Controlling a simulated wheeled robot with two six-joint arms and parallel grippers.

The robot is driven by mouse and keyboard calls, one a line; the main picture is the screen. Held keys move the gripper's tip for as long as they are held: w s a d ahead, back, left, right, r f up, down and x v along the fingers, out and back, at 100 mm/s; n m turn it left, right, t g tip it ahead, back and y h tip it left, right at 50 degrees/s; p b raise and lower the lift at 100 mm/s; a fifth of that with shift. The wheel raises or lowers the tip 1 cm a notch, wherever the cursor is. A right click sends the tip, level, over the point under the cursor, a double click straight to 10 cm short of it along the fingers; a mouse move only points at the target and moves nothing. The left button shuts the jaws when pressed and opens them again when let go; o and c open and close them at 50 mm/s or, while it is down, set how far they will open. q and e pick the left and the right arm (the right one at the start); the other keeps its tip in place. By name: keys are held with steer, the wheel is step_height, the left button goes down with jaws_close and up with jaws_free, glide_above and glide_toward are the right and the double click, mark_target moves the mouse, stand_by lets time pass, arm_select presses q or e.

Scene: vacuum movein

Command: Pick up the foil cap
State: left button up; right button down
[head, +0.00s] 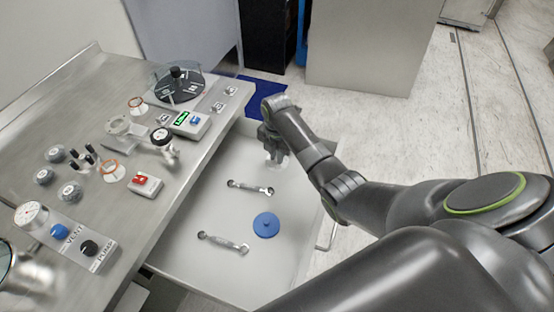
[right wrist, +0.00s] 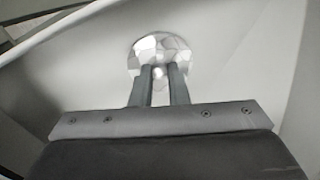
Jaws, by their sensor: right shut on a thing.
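The foil cap (right wrist: 160,52) is a shiny, crumpled silver disc in the right wrist view. It lies at the fingertips of my right gripper (right wrist: 160,72), which is shut on it. In the head view my right gripper (head: 270,138) reaches down into the far end of the open drawer, and the foil cap (head: 277,158) shows faintly under the fingers. I cannot tell whether the cap touches the drawer floor. My left gripper is not in view.
The pale drawer (head: 200,255) also holds two metal wrenches (head: 250,188) and a blue round lid (head: 266,225). The steel worktop (head: 100,195) on the left carries knobs, gauges, a red switch box (head: 146,186) and a dark disc (head: 180,86). Its edge overhangs the drawer's left side.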

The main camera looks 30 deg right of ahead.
step_height(320, 180, up, 10)
steer(key=shift+r, duration=0.15)
stand_by(0.4)
